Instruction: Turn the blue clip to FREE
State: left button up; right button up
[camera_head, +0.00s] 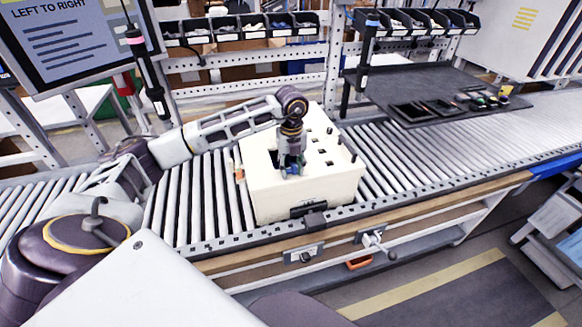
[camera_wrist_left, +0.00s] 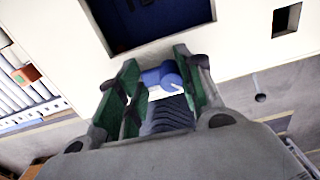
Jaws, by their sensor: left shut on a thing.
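The blue clip (camera_wrist_left: 163,76) is a small rounded blue piece in the left wrist view, beside a square opening in the cream box. My left gripper (camera_wrist_left: 160,78) is shut on it, with a green-padded finger on each side. In the head view my left gripper (camera_head: 291,172) points down over the top of the cream box (camera_head: 330,183); the clip there is a small blue spot mostly hidden by the fingers. The opening has a dark blue floor (camera_wrist_left: 150,22) with partly cut-off pale marks; I cannot read them. My right gripper is not in view.
The box stands on a roller conveyor (camera_head: 420,150). Pegs rise at its right edge. A hanging screwdriver (camera_head: 147,70) is behind my left arm. A dark tray (camera_head: 440,92) with small items lies at the back right. The conveyor right of the box is clear.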

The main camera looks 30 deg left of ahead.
pick_arm(q)
jog(key=shift+r+n, duration=0.1)
jog(key=shift+n, duration=0.2)
jog(key=o, duration=1)
jog(key=shift+d, duration=0.1)
jog(key=shift+o, duration=0.2)
notch_tip(320, 180, up, 12)
dwell(0.4)
dwell(0.6)
